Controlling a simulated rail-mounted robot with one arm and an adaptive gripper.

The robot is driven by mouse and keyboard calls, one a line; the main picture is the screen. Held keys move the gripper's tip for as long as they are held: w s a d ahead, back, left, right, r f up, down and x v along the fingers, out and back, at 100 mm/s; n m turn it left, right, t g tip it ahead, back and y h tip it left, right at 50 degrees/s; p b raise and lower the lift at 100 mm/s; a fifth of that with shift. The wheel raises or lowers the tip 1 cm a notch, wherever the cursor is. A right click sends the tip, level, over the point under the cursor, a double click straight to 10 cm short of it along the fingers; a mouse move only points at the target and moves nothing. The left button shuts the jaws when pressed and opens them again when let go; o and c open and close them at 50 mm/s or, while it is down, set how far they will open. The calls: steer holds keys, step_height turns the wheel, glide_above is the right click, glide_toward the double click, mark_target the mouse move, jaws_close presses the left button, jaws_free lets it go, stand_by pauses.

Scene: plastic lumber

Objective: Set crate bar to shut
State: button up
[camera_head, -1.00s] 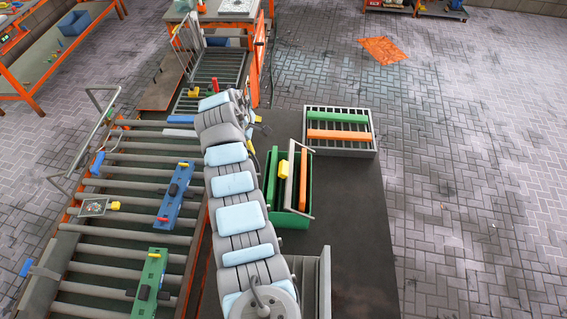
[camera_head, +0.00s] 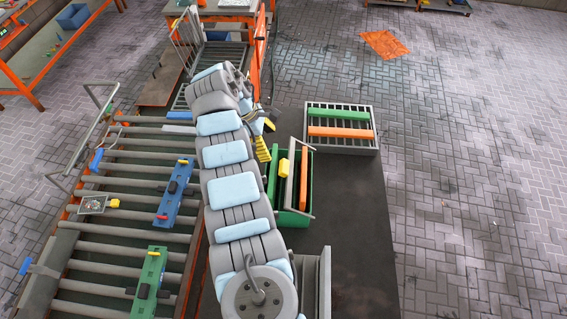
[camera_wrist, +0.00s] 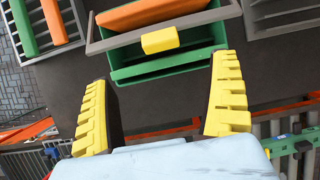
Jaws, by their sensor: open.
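The green crate (camera_head: 308,160) stands right of my arm in the head view. Its grey bar (camera_head: 291,185) crosses above the crate lengthwise and carries a yellow grip (camera_head: 284,167). An orange plank (camera_head: 304,178) lies beside the bar. In the wrist view the green crate (camera_wrist: 165,68) is at top centre, with the grey bar (camera_wrist: 112,43) crossing it and the yellow grip (camera_wrist: 160,40) in the middle. My gripper (camera_wrist: 161,70) is open and empty. Its yellow fingers are spread wide, with the grip ahead between their lines and apart from them. My arm hides part of the gripper in the head view.
A grey slatted crate (camera_head: 340,149) with a green and an orange plank is behind the green crate. A roller conveyor (camera_head: 120,210) with a blue (camera_head: 174,195) and a green block (camera_head: 149,285) is at left. Dark floor (camera_head: 350,230) at right is clear.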

mark_target(283, 165)
steer(key=x, duration=0.8)
steer(key=shift+d+f, duration=0.1)
steer(key=shift+f, duration=0.25)
steer(key=shift+b+x, duration=0.7)
steer(key=shift+x, duration=0.3)
steer(key=shift+d+f+b, duration=0.2)
steer(key=shift+f+b, duration=0.1)
steer(key=shift+f, duration=0.35)
